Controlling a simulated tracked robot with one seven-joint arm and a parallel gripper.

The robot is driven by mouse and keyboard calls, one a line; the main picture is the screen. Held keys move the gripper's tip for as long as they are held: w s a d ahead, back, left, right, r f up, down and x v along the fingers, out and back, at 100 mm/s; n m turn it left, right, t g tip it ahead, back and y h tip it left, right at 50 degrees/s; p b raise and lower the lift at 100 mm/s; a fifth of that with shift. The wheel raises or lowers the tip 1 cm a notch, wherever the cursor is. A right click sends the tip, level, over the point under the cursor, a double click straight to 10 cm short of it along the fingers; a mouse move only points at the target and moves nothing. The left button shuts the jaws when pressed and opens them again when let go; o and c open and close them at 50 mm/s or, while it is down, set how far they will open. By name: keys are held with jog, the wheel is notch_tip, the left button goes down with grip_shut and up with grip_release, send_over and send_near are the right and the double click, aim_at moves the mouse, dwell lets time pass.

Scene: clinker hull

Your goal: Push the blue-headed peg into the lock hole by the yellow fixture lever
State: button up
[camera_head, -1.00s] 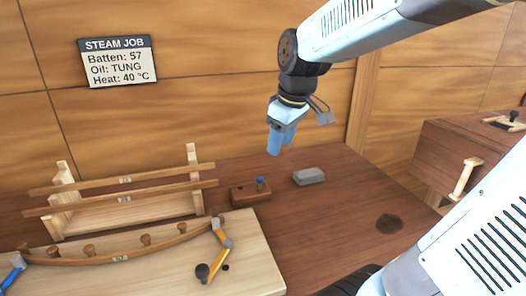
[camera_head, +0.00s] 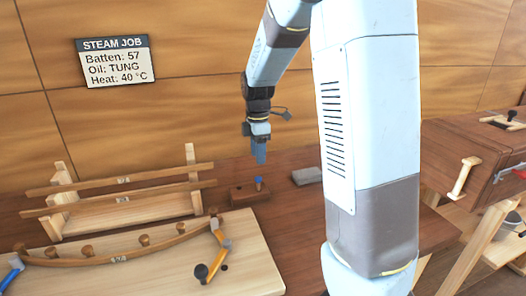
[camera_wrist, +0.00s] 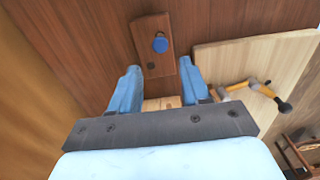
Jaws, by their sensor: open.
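The blue-headed peg (camera_head: 259,183) stands upright in a small dark wooden block (camera_head: 243,193) on the bench. In the wrist view the blue peg head (camera_wrist: 160,44) shows ahead of the fingertips, between their lines. My gripper (camera_head: 260,158) is open and empty, pointing down above the peg and apart from it. The yellow fixture lever (camera_head: 217,262) with a black knob lies on the pale board at the right end of the bent batten. A small dark hole (camera_head: 224,267) shows beside it. The lever also shows in the wrist view (camera_wrist: 244,88).
A wooden rack (camera_head: 125,200) with battens stands at the back left. A bent batten (camera_head: 130,254) lies against several wooden pegs on the pale board (camera_head: 255,262). A grey block (camera_head: 306,176) lies right of the peg block. My arm hides part of the right bench.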

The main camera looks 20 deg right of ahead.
aim_at(258, 177)
jog(key=shift+f, duration=4.45)
jog(key=c, duration=0.9)
jog(key=shift+o, duration=0.2)
jog(key=shift+r, duration=2.5)
